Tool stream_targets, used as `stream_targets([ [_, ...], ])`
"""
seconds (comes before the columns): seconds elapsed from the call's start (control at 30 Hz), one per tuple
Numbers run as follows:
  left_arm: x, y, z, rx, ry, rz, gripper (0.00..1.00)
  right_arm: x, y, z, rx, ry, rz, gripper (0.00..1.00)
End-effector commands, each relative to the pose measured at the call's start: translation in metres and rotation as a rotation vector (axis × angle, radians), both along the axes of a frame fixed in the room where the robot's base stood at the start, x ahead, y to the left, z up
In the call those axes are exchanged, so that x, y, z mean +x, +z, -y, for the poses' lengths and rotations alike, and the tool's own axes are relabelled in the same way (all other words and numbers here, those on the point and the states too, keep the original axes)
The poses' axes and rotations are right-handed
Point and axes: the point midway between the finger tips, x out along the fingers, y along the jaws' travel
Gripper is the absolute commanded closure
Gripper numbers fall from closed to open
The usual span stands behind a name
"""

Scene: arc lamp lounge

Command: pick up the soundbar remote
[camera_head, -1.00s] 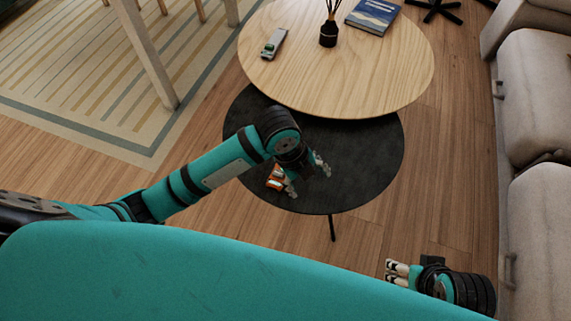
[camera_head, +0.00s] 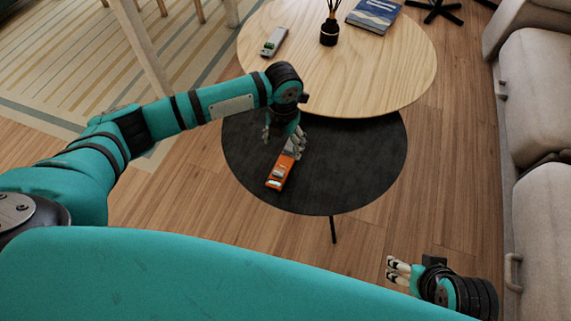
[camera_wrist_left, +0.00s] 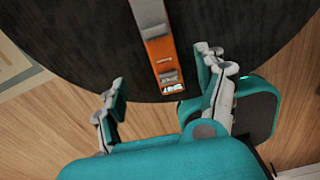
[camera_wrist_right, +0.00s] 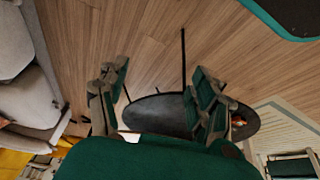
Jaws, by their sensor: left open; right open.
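An orange and grey remote-like object (camera_head: 277,180) lies on the dark round table. It also shows in the left wrist view (camera_wrist_left: 163,55), long and narrow, with a grey upper part. My left gripper (camera_head: 283,142) is open and empty above its far end, with the fingers spread to either side in the left wrist view. The frames do not show which one is the soundbar remote. My right gripper (camera_head: 391,268) is open and empty over the floor at lower right.
The wooden round table (camera_head: 395,70) stands behind and overlaps the dark table (camera_head: 350,165). It holds a reed diffuser (camera_head: 329,32) and a blue book (camera_head: 374,15). A light sofa (camera_head: 537,95) lines the right side. The dark table's right part is clear.

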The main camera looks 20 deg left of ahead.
Motion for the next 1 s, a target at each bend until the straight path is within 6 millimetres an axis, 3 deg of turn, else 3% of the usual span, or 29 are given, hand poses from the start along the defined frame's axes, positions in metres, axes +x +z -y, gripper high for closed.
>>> stream_targets([
  [0.23, 0.001, -0.03, 0.001, -0.001, 0.0, 0.001, 0.27, 0.048, 0.014, -0.015, 0.049, 0.02, 0.236, 0.34],
  [0.63, 0.002, -0.048, 0.001, -0.001, 0.001, 0.002, 0.27, 0.079, 0.031, -0.026, 0.086, 0.033, 0.409, 0.34],
  [1.0, 0.005, -0.084, 0.004, -0.001, 0.001, 0.001, 0.27, 0.129, 0.083, -0.047, 0.171, 0.057, 0.783, 0.34],
])
